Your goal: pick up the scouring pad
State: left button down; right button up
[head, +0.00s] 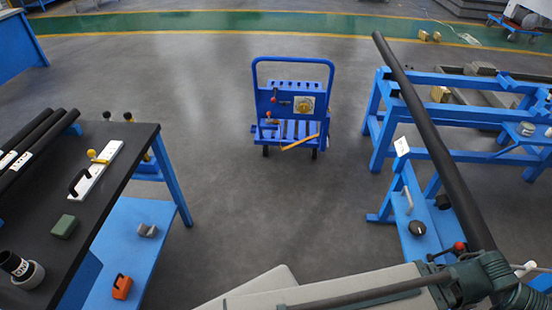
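A small dark green block that looks like the scouring pad (65,226) lies flat on the black-topped table (100,157) at the left. It is near the table's middle, apart from the things around it. Neither of my grippers is in the head view, and nothing touches the pad.
On the same table are a white plate with handles (97,172), black tubes (35,150) and a black cylinder in a pale ring (22,268). A blue lower shelf (130,240) holds an orange item (121,287). A blue cart (291,110) stands on open grey floor.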

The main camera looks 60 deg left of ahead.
aim_at(67, 224)
jog(key=u, duration=3.9)
